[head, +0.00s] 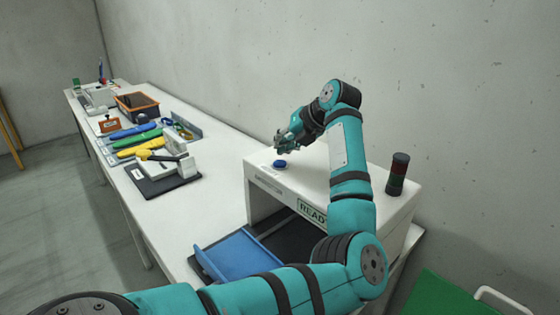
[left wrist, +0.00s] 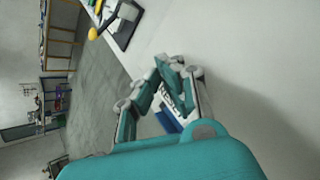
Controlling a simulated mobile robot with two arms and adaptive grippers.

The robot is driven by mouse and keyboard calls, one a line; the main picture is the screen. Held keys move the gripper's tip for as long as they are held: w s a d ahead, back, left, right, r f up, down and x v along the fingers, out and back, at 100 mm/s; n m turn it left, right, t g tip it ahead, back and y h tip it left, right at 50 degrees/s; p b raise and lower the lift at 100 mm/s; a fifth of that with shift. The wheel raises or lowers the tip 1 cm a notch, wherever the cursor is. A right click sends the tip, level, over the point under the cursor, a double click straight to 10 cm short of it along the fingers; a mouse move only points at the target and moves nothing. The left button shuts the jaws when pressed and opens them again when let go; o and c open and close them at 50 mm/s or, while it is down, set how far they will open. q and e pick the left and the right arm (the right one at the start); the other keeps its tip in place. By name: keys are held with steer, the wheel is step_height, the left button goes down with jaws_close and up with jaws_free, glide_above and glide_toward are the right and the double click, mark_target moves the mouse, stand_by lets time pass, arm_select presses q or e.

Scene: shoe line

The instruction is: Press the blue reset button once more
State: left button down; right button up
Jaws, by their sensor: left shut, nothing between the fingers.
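The blue reset button (head: 280,164) sits on top of the white machine (head: 260,182), near its left end. My left gripper (head: 284,150) is just above the button in the head view, with its fingers together and nothing held. A small gap seems to show between the fingertips and the button, but I cannot tell surely. In the left wrist view the gripper (left wrist: 160,85) shows its fingers in front of the machine's lettering, with a bit of blue below. A sign on the machine's front reads READY (head: 312,212). My right gripper is not in view.
A signal tower (head: 397,174) stands on the machine's right end. A blue tray (head: 240,257) lies at the machine's opening. A dark pad with a white and yellow device (head: 160,180), coloured tools and an orange-rimmed bin (head: 137,106) stand along the white table (head: 215,150).

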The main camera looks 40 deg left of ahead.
mark_target(282, 161)
arm_select(q)
steer(key=shift+r+p, duration=1.05)
steer(key=shift+r, duration=1.15)
steer(key=shift+s+f, duration=0.1)
steer(key=shift+f, duration=0.05)
